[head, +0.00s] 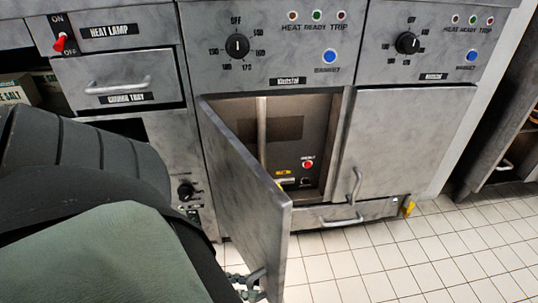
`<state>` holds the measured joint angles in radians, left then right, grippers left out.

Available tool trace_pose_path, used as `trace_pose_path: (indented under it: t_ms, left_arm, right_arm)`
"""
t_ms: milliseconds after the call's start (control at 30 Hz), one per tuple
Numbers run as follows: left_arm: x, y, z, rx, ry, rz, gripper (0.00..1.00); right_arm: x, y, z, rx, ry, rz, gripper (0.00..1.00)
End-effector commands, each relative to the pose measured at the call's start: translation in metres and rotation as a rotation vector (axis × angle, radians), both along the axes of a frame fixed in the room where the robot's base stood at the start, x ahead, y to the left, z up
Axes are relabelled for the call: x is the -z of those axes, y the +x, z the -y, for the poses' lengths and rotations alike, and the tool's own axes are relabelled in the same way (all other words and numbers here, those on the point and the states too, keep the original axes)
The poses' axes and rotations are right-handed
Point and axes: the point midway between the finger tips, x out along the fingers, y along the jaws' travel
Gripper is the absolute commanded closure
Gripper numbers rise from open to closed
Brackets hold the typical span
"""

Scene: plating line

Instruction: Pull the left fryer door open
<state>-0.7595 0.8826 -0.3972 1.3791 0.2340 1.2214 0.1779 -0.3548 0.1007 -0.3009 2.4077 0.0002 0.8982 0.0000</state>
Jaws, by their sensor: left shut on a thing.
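The left fryer door (247,185) is a grey metal panel hinged at its left side. It stands swung well out from the cabinet, with its free edge toward me. Its handle (257,276) shows low in the picture near the free edge. My left gripper (246,285) is at this handle, shut on it, mostly hidden behind my own arm and cut by the bottom of the picture. Inside the open left fryer cabinet (272,128) I see a vertical pipe, a dark panel and a red button (307,164). My right gripper is not in view.
The right fryer door (405,140) is closed, with its handle (355,186) at its left edge. A low drawer (340,216) lies below the open cabinet. Knobs and lamps sit above. The tiled floor (430,260) at the lower right is clear.

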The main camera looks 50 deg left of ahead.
Motion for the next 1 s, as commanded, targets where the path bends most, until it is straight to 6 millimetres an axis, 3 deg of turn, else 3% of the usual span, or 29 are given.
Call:
trace_pose_path:
  t_ms: [100,433,1000]
  left_arm:
    - [0.006,-0.022,0.000,0.062,0.004,-0.016,1.00]
    - [0.007,-0.061,-0.014,0.187,0.003,-0.017,1.00]
    - [0.006,-0.071,-0.017,0.218,-0.001,-0.019,1.00]
  right_arm:
    - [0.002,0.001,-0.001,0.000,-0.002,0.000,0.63]
    - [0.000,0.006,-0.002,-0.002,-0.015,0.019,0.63]
    - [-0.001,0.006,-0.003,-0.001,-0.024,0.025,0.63]
